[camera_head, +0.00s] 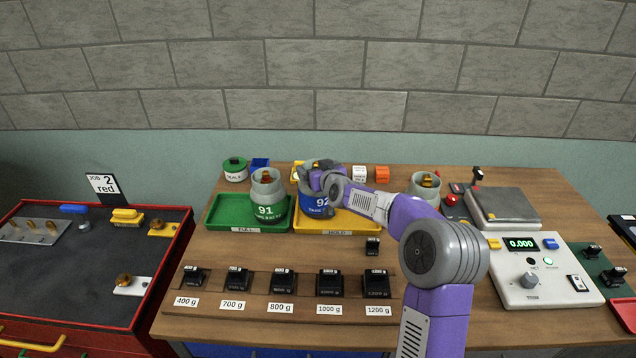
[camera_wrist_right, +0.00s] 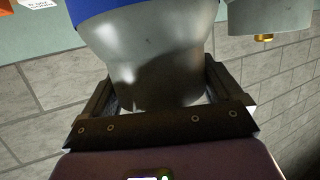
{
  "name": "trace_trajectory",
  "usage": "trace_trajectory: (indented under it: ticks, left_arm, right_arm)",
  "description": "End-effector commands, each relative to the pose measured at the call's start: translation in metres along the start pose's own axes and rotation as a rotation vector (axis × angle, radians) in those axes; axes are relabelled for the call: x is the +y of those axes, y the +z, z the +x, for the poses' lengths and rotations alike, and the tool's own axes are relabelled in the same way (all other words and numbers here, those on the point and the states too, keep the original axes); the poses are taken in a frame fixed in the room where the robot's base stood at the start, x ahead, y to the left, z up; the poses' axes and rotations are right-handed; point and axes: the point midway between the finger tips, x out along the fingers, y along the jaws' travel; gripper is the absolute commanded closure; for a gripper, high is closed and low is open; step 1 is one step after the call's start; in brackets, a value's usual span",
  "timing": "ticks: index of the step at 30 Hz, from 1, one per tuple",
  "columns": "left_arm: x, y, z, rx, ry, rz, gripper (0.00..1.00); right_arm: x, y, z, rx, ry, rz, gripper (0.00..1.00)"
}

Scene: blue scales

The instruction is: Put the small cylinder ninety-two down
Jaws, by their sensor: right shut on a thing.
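The small cylinder 92 (camera_head: 315,203), grey with a blue band, stands upright at the yellow HOLD tray (camera_head: 360,222). Whether its base touches the tray is hard to tell. My right gripper (camera_head: 318,170) reaches in from the right and is shut on the collar at its top. In the right wrist view the jaws (camera_wrist_right: 160,105) close around the grey neck of the cylinder (camera_wrist_right: 145,45), with its blue band at the top edge. My left gripper is not in view.
Cylinder 91 (camera_head: 267,200) stands on the green FULL tray (camera_head: 222,214) to the left. Another grey cylinder (camera_head: 425,187) stands to the right behind my arm. Several black weights sit in a wooden rack (camera_head: 215,297) in front. A scale (camera_head: 502,208) and its display box (camera_head: 540,285) are at right.

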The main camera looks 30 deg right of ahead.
Motion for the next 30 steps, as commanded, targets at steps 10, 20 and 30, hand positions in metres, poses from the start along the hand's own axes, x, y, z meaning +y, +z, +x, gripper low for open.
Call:
trace_trajectory:
  ticks: [10,20,30]
  left_arm:
    - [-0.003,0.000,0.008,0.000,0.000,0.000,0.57]
    - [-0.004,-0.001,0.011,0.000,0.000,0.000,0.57]
    - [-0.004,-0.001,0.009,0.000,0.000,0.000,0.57]
  right_arm:
    - [0.000,0.030,0.010,0.008,0.000,0.000,0.92]
    - [0.000,0.032,0.011,0.009,0.000,-0.001,0.92]
    - [0.000,0.035,0.010,-0.001,-0.001,0.000,0.00]
